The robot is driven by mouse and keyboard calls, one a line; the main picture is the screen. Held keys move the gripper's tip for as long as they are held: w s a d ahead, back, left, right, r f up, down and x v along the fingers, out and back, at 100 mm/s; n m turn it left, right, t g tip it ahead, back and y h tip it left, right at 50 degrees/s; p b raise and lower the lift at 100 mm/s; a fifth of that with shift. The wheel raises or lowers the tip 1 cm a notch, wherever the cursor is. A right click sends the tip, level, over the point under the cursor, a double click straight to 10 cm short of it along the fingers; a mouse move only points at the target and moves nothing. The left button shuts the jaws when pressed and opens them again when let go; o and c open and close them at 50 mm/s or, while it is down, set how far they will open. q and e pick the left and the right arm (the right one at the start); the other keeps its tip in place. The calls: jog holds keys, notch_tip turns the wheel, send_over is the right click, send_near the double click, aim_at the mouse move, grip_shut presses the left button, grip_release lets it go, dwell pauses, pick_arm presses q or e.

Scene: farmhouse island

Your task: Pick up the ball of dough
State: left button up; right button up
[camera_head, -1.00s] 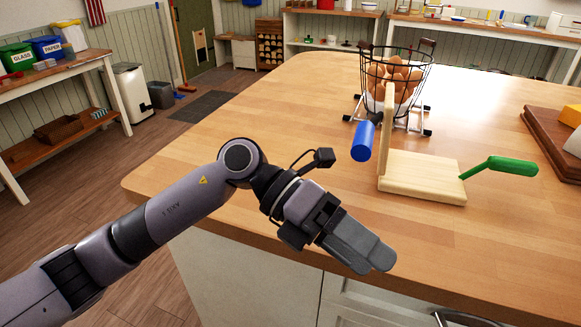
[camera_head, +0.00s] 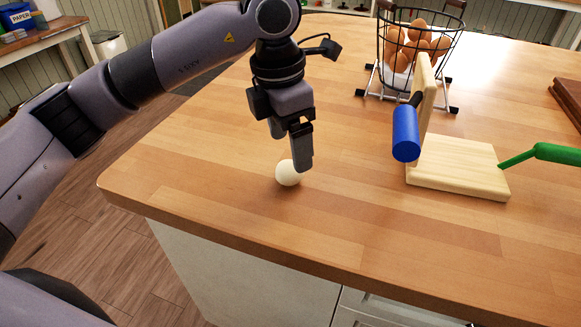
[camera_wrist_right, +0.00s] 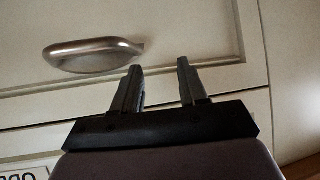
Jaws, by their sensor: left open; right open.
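The ball of dough (camera_head: 287,174) is a small cream-white ball on the wooden island top, near its front left edge. My left gripper (camera_head: 301,160) points down right at the ball, with its fingertips in front of and overlapping its upper right side in the head view. It is open, and I cannot tell whether the fingers touch the ball. My right gripper (camera_wrist_right: 157,75) shows in the right wrist view, open and empty, in front of a pale cabinet front.
A wooden stand (camera_head: 458,168) with a blue handle (camera_head: 406,133) and a green handle (camera_head: 558,154) stands to the right. Behind it is a wire basket (camera_head: 381,45) of eggs. The island top (camera_head: 200,190) left of the ball is clear. A metal drawer pull (camera_wrist_right: 92,54) faces my right gripper.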

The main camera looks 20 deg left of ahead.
aim_at(290, 177)
pick_arm(q)
jog(key=f, duration=0.5)
jog(key=shift+w+a+p, duration=0.1)
jog(key=shift+a+p, duration=0.1)
jog(key=shift+p, duration=0.15)
jog(key=shift+w+f, duration=0.1)
jog(key=shift+f, duration=0.35)
jog(key=c, duration=1.1)
